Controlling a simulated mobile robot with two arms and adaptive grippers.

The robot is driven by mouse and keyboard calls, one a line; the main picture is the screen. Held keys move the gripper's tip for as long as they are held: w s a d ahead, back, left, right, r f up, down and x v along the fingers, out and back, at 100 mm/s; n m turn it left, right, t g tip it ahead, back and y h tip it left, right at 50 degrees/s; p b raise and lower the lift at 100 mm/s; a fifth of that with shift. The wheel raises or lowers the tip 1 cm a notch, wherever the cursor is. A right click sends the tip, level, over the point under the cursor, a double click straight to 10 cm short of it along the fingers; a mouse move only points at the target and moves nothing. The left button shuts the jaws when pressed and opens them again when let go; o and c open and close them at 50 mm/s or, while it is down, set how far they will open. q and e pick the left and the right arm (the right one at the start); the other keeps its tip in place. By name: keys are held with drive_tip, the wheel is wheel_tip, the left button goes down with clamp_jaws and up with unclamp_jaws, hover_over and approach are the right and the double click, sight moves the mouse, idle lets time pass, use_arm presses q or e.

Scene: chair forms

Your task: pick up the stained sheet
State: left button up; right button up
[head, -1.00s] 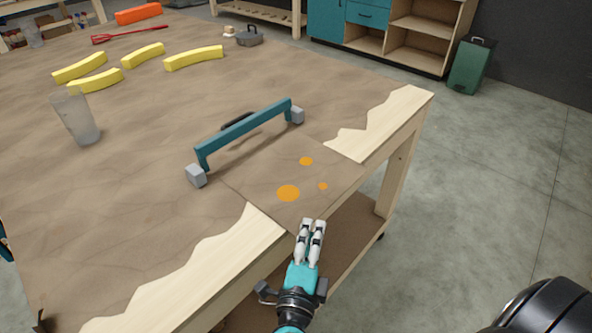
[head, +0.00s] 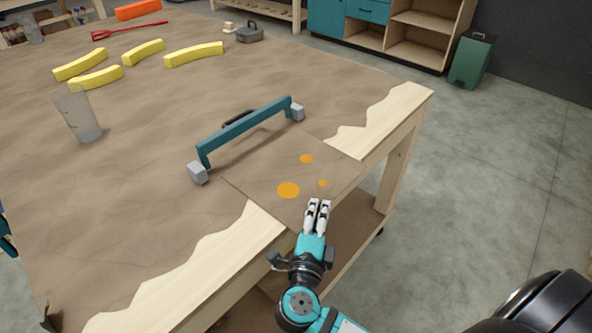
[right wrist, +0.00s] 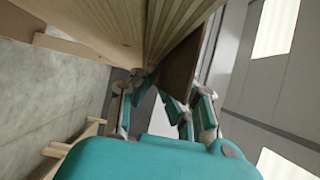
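The stained sheet (head: 335,168) is a flat brown square with three orange spots, lying at the table's near right edge. Its near corner reaches over the pale wooden edge. My right gripper (head: 318,206) is at that corner, its upper fingertips overlapping the sheet's near edge in the head view. In the right wrist view the fingers of my right gripper (right wrist: 160,98) are spread apart, with the brown overhanging part of the sheet (right wrist: 183,68) between them. Whether they touch it is unclear. My left gripper cannot be made out.
A teal bar handle on grey blocks (head: 245,130) stands at the sheet's far left side. A frosted cup (head: 80,115) and several yellow curved pieces (head: 193,54) stand farther back. The table's wooden edge (head: 215,265) runs beside my right gripper. Brown covering surrounds these things.

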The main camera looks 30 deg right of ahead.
clamp_jaws()
drive_tip(key=shift+r, duration=0.5)
drive_tip(key=s+d+r+b, duration=0.1)
drive_tip(key=s+d+r, duration=0.3)
drive_tip(key=s+d, duration=0.6)
drive_tip(key=shift+s, duration=1.25)
